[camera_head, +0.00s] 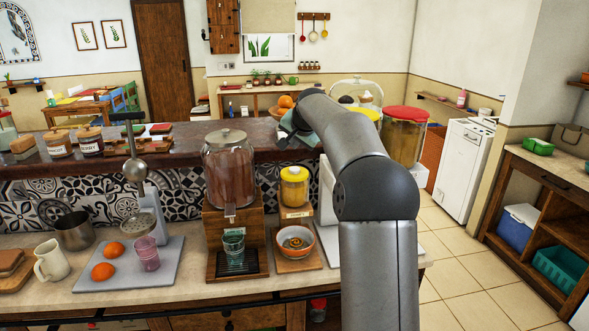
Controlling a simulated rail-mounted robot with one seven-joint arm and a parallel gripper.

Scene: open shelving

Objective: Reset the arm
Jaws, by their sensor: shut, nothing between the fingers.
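My grey arm (375,190) rises from the bottom right and bends at a dark joint. It reaches forward and left over the dark raised counter (180,129). Its far end, near the counter's back, is small and partly covered by its own links. I cannot make out the gripper's fingers, and no object shows held at the arm's end.
A red-lidded jar (404,135) is close on the arm's right. The tiled floor (470,260) at right is clear.

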